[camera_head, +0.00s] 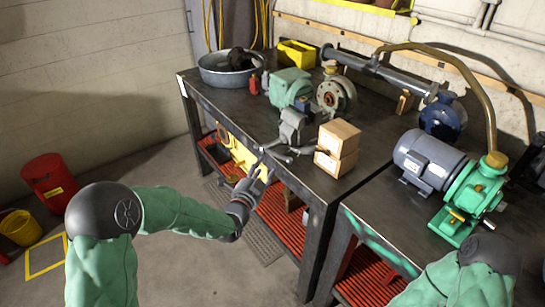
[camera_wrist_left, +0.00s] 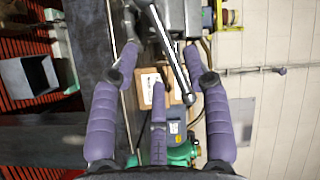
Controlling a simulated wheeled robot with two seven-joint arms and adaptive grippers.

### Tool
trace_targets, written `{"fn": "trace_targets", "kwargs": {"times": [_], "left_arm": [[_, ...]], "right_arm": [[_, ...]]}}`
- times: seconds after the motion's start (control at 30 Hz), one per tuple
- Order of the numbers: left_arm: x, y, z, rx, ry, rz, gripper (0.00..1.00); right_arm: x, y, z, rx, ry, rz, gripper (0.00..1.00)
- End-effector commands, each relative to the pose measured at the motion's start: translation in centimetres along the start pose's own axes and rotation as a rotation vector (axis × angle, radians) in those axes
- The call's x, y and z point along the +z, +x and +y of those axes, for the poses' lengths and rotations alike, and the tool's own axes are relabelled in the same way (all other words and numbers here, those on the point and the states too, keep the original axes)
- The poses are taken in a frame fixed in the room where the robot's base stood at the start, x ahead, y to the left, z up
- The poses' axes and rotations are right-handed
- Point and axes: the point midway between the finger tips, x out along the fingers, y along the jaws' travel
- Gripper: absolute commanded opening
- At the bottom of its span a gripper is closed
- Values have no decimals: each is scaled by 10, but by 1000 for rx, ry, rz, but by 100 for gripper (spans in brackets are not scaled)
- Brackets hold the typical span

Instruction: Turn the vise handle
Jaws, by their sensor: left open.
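A grey vise (camera_head: 297,127) is mounted at the front edge of the dark workbench. Its handle (camera_head: 276,156), a thin metal bar, sticks out in front of the bench, partly overlapped by my fingers in the head view. In the left wrist view the handle (camera_wrist_left: 172,55) is a shiny slanted rod with a knob at its lower end, below the grey vise body (camera_wrist_left: 178,14). My left gripper (camera_head: 262,172) is open, with its fingers spread close to the handle. The rod lies across the gap between the fingers in the left wrist view; contact cannot be told. My right gripper is out of view.
Two stacked cardboard boxes (camera_head: 339,138) stand right of the vise. A green pump (camera_head: 290,87) and a metal basin (camera_head: 229,73) are behind and left. A grey-green motor (camera_head: 426,160) sits on the right bench. Red shelving (camera_head: 280,215) lies below. The floor in front is clear.

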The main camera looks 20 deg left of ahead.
Motion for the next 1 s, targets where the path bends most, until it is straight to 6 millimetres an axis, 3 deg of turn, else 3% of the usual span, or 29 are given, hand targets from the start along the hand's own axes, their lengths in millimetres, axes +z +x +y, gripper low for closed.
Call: {"fn": "trace_targets", "kwargs": {"times": [0.3,0.5,0.93,0.97,1.0], "left_arm": [[0,57,3,1,-3,1,47],[0,81,2,1,-4,0,47],[0,91,1,2,-4,-1,47],[0,91,1,2,-4,-1,45],[0,91,1,2,-4,-1,33]], "right_arm": [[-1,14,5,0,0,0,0],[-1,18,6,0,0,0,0],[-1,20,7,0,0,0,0],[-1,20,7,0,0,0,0],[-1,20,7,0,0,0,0]]}}
